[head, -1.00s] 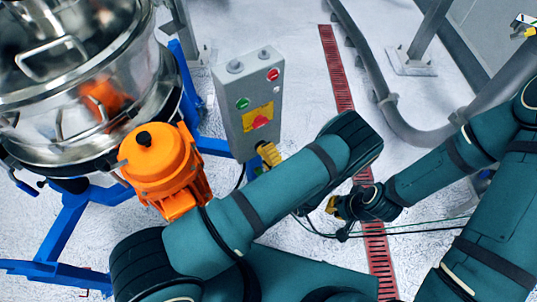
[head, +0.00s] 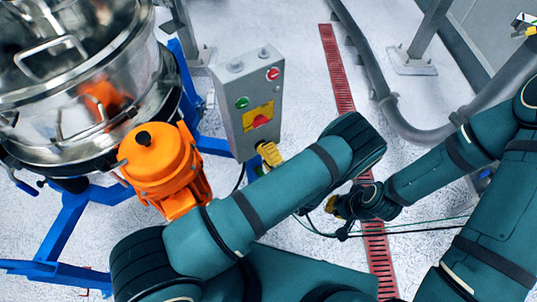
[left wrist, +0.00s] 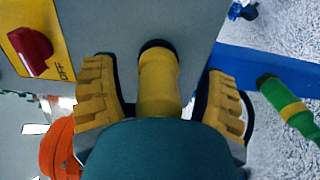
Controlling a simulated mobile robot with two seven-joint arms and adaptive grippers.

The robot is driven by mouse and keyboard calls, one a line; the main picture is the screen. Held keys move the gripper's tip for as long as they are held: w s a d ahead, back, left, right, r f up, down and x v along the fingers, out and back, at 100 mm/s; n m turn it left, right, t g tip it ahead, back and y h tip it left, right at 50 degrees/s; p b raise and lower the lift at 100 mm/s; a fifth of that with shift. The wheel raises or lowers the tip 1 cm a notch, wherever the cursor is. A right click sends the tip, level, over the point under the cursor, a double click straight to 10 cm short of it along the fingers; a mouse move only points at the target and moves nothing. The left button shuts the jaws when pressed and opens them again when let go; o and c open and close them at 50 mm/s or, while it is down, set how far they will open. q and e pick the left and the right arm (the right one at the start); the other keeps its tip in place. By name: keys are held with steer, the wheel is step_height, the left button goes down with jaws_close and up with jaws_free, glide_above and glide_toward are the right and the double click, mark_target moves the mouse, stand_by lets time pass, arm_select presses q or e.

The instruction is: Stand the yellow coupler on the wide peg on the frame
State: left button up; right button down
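The yellow coupler (left wrist: 158,84) is a short cylinder with a dark far end, in the middle of the left wrist view. My left gripper (left wrist: 161,95) is open, with one yellow finger on each side of the coupler and a gap on both sides. In the head view my left gripper (head: 268,154) is at the lower right of the grey control box, and I cannot make out the coupler there. The blue frame (head: 70,225) stands under the steel sifter; I cannot pick out the wide peg. My right gripper (head: 334,205) is small, over the floor, its opening unclear.
The grey control box (head: 236,120) with red and green buttons stands close to the left gripper. An orange motor (head: 160,165) is to its left. A green coupler with a yellow band (left wrist: 287,107) is at the right of the wrist view. Thin cables cross below the right gripper.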

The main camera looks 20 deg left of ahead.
arm_select(q)
steer(key=shift+w+a+r, duration=0.45)
steer(key=shift+a, duration=0.1)
jaws_close()
steer(key=shift+s+d+f+y, duration=0.1)
steer(key=shift+s+d+y, duration=0.2)
steer(key=shift+s+d, duration=0.1)
